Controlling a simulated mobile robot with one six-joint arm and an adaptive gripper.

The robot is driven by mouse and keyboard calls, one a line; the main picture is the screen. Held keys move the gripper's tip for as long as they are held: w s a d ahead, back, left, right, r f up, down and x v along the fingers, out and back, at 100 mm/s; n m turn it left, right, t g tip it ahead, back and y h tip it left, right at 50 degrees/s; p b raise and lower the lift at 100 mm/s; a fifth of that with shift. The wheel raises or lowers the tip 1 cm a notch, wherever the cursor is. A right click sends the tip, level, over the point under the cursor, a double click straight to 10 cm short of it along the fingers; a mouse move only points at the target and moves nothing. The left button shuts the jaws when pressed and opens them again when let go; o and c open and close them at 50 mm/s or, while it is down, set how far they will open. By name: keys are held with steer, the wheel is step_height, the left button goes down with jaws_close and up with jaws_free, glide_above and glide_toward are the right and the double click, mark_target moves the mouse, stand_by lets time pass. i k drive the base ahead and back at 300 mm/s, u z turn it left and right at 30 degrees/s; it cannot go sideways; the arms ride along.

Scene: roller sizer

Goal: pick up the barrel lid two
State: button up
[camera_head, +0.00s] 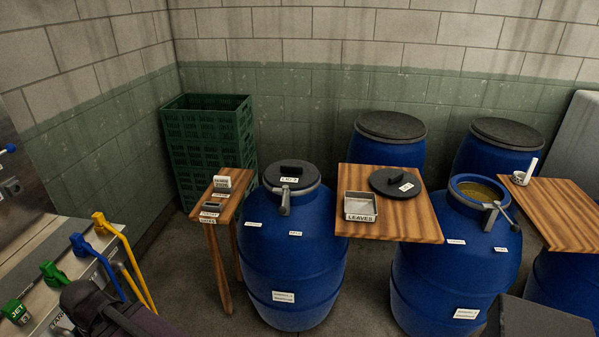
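Two dark round lids with a block handle and a white tag are in view. One lid (292,174) sits on top of the left blue barrel (290,250), with a metal clamp at its front rim. The other lid (385,178) lies flat on a wooden board (412,226), beside a small box marked LEAVES (360,207). The tags are too small to read for certain, so I cannot tell which lid is number two. My gripper's fingers do not show; only a dark part, probably of my arm, shows at the lower left.
An open blue barrel (462,270) stands right of the board. Two closed barrels (388,130) (503,140) stand behind. A small wooden stand (220,210), green crates (208,135) and a panel with coloured valves (85,245) are at left. A second board (565,215) is at right.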

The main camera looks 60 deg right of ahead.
mark_target(298, 174)
steer(key=z, duration=0.7)
steer(key=i, duration=0.9)
steer(key=z, duration=0.6)
